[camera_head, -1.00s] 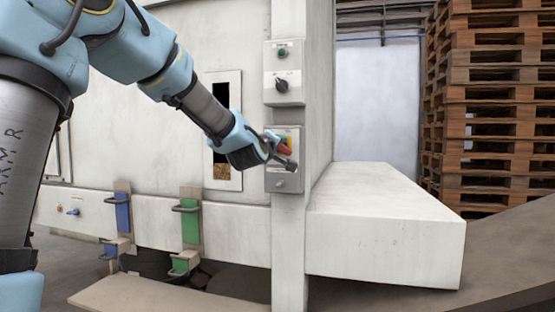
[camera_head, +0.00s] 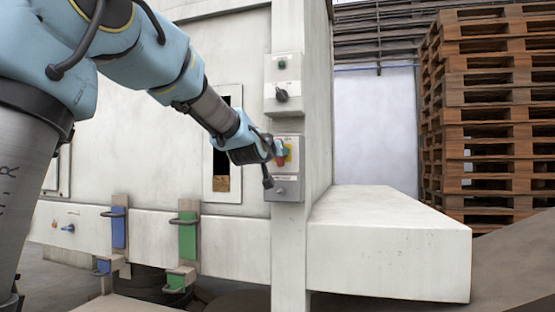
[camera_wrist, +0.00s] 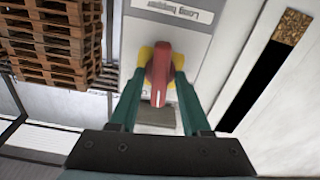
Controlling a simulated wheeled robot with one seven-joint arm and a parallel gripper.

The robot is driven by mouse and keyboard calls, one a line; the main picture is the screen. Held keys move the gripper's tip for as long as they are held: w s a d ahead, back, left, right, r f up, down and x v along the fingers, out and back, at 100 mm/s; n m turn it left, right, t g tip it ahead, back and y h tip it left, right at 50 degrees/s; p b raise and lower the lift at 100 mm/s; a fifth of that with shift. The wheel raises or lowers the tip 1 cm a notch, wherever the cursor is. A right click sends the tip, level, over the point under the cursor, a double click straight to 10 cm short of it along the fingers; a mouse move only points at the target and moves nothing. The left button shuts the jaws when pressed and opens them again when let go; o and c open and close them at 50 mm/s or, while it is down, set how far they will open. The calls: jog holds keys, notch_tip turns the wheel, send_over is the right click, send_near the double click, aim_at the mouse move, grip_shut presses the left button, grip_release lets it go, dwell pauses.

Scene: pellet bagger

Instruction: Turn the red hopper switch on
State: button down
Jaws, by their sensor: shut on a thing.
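The red hopper switch (camera_head: 288,159) is a red handle on a yellow plate, on a grey box fixed to the machine's white post. In the wrist view the red handle (camera_wrist: 160,72) stands between the two green fingers of my gripper (camera_wrist: 159,82), which is shut on it. The yellow plate (camera_wrist: 146,54) shows behind the handle. In the head view my gripper (camera_head: 280,150) reaches the box from the left and partly hides the switch. I cannot tell from the handle's angle whether it is on or off. An upside-down label (camera_wrist: 180,12) shows near it in the wrist view.
Above is another grey box with a green button (camera_head: 282,64) and a black rotary knob (camera_head: 281,95). A window slot (camera_head: 222,178) lies left of the post. A white ledge (camera_head: 390,245) juts out at right, with stacked pallets (camera_head: 490,110) beyond.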

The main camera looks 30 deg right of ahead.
jog(key=shift+f+m, duration=0.1)
jog(key=shift+m, duration=0.4)
jog(key=c, duration=0.7)
grip_release()
jog(key=b+v, duration=0.3)
jog(key=v, duration=0.7)
jog(key=shift+s+a+b, duration=0.25)
jog(key=shift+s+b, duration=0.05)
jog(key=shift+b, duration=0.1)
